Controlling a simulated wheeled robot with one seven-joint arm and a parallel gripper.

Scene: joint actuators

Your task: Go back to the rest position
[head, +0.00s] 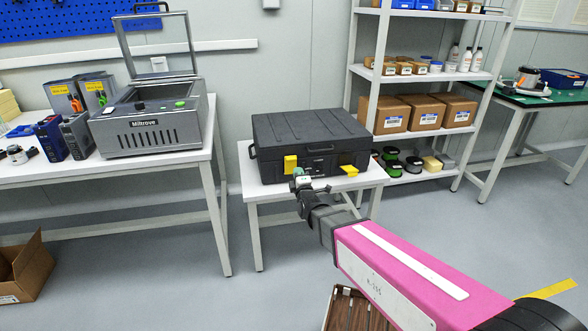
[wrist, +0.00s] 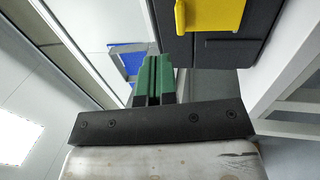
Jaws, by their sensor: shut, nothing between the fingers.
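My gripper (head: 298,174) is at the front of the black case, close to its yellow left latch. In the wrist view its green fingers (wrist: 153,80) are together with nothing between them. The closed black case (head: 310,132) lies on a small white table (head: 262,190). Its left yellow latch (head: 290,164) and right yellow latch (head: 349,170) show on the front in the head view. In the wrist view the case (wrist: 222,48) is at the upper right with a yellow latch (wrist: 212,14). I cannot tell whether the fingers touch the case.
A bench at left holds a Miltrove machine (head: 150,125) with its lid raised. A shelf (head: 370,75) with boxes stands behind at right. A green-topped table (head: 530,98) is farther right. A cardboard box (head: 35,268) is on the floor at left. Grey floor is open between.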

